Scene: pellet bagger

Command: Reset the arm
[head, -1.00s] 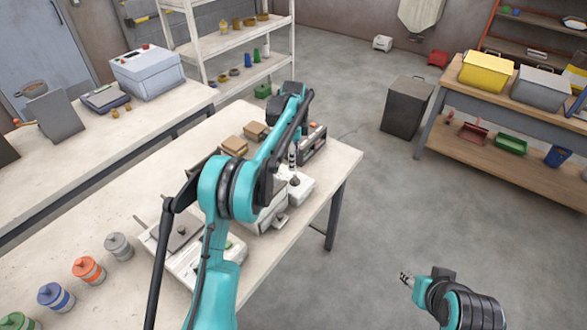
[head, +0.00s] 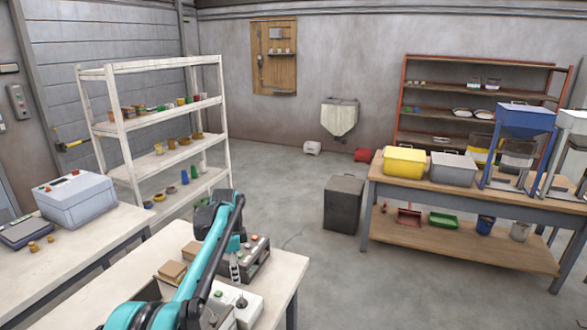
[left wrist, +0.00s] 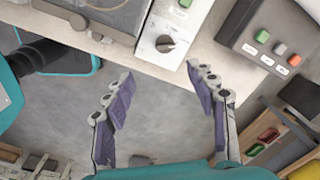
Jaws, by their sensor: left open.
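My left arm comes in from the bottom left over the near bench. My left gripper (head: 234,265) is above the bench edge, beside a control box with push buttons (head: 260,262) and a white box with a dark knob (head: 241,303). In the left wrist view the gripper (left wrist: 160,79) is open. Its two purple-padded fingers stand wide apart with nothing between them, over grey floor. The knob box (left wrist: 188,30) and the button box (left wrist: 280,50) show beyond the fingertips. My right gripper is out of view.
The near bench (head: 285,275) also bears brown blocks (head: 172,272). A white shelf (head: 152,67) stands behind it. A dark bin (head: 343,205) and a wooden table (head: 380,190) with yellow and grey tubs are at right. The floor between is clear.

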